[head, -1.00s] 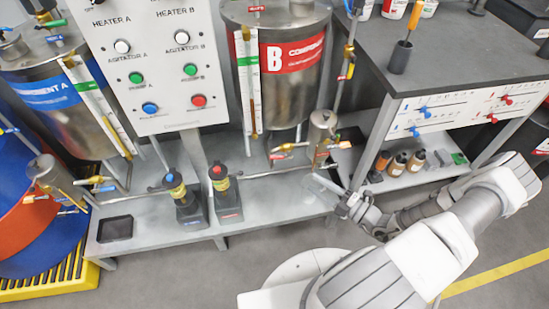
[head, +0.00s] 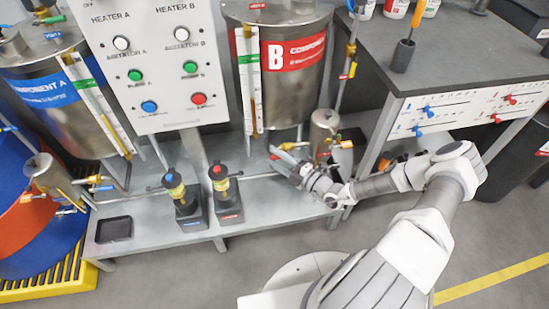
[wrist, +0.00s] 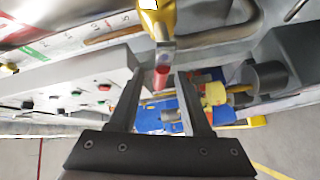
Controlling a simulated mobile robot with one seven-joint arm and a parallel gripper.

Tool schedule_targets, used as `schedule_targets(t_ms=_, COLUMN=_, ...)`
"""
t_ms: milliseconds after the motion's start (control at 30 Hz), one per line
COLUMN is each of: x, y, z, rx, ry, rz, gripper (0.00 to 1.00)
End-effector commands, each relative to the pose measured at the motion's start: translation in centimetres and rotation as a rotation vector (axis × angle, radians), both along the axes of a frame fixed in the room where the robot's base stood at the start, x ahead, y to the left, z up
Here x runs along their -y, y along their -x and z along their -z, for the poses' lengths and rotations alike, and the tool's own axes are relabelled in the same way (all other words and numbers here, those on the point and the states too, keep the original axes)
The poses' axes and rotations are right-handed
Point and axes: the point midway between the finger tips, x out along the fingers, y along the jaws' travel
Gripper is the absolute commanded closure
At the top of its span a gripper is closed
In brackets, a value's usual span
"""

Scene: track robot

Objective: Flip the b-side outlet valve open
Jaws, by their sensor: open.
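The b-side outlet valve sits under the component B tank (head: 290,85). In the wrist view its brass body (wrist: 157,22) is at the top centre, with a metal lever ending in a red grip (wrist: 162,76) that points down the picture. My gripper (head: 278,156) is at the valve in the head view and hides most of it. In the wrist view my gripper (wrist: 158,80) is open, and the red grip shows between its two fingertips. I see gaps on both sides, so the fingers do not appear to touch it.
A steel filter pot (head: 323,135) stands just right of my gripper. Two pumps, with a blue knob (head: 189,200) and a red knob (head: 226,195), stand to the left on the grey shelf (head: 270,205). The grey-topped table (head: 470,60) is to the right.

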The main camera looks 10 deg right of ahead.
Motion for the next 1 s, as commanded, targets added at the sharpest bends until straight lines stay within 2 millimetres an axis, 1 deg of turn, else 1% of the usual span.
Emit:
schedule_targets(t_ms=133, x=-0.38, y=-0.47, z=0.0, rx=0.001, ry=0.001, rz=0.0, gripper=0.52)
schedule_targets(t_ms=367, x=-0.39, y=-0.49, z=-0.02, rx=0.001, ry=0.001, rz=0.0, gripper=0.52)
schedule_targets(t_ms=400, x=-0.39, y=-0.47, z=-0.01, rx=0.001, ry=0.001, rz=0.0, gripper=0.59)
schedule_targets(t_ms=633, x=-0.38, y=-0.45, z=-0.01, rx=0.001, ry=0.001, rz=0.0, gripper=1.0)
schedule_targets(t_ms=1000, x=-0.42, y=-0.44, z=-0.15, rx=0.0, ry=0.026, rz=0.0, gripper=1.0)
